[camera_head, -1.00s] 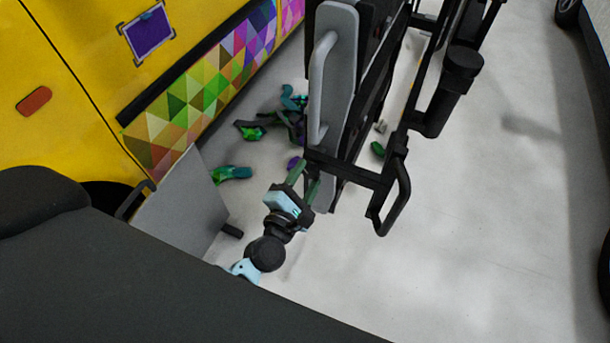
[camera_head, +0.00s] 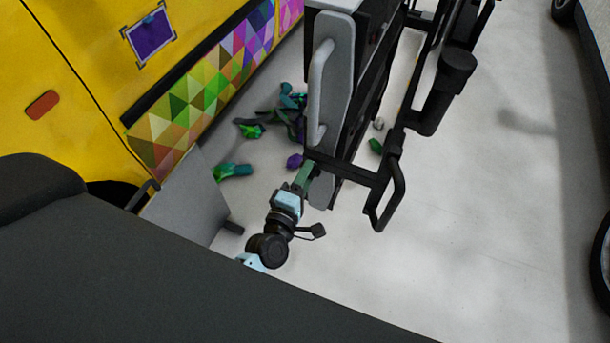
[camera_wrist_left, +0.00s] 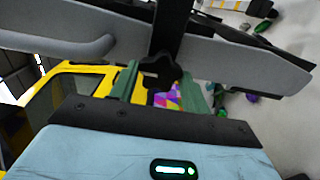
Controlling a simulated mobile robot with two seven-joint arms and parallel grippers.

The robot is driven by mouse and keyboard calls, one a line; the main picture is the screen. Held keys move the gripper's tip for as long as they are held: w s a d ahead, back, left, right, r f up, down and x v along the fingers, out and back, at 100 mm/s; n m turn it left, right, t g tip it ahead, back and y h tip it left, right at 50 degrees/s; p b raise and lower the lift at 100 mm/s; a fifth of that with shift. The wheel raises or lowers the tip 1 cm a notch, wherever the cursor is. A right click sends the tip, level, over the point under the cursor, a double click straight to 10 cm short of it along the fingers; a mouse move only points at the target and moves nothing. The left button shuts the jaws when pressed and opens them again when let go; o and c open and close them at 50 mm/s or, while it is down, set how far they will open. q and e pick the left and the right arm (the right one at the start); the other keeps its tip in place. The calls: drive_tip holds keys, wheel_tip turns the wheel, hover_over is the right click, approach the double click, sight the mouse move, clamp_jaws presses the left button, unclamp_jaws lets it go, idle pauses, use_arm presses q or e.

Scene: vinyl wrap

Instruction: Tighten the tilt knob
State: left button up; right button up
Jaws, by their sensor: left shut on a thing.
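The tilt knob (camera_wrist_left: 161,68) is a black, lobed knob below a dark bar, beside the grey panel (camera_wrist_left: 235,62) in the left wrist view. My left gripper (camera_wrist_left: 160,84) has its two green fingers on either side of the knob and is shut on it. In the head view my left gripper (camera_head: 306,173) is at the lower end of the grey panel (camera_head: 331,90) of the black-framed stand. The knob is hidden there behind the fingers and frame. My right gripper is in neither view.
A black handle loop (camera_head: 391,200) juts out just right of the gripper. A yellow vehicle (camera_head: 70,90) with a patterned strip (camera_head: 200,90) is at left. A grey board (camera_head: 185,205) leans near it. Crumpled coloured scraps (camera_head: 285,120) lie on the floor.

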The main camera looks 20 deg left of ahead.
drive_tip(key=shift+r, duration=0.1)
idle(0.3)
use_arm(q)
drive_tip(key=o, duration=1)
drive_tip(key=s, duration=0.7)
drive_tip(key=shift+s+a, duration=0.15)
drive_tip(key=shift+s, duration=0.25)
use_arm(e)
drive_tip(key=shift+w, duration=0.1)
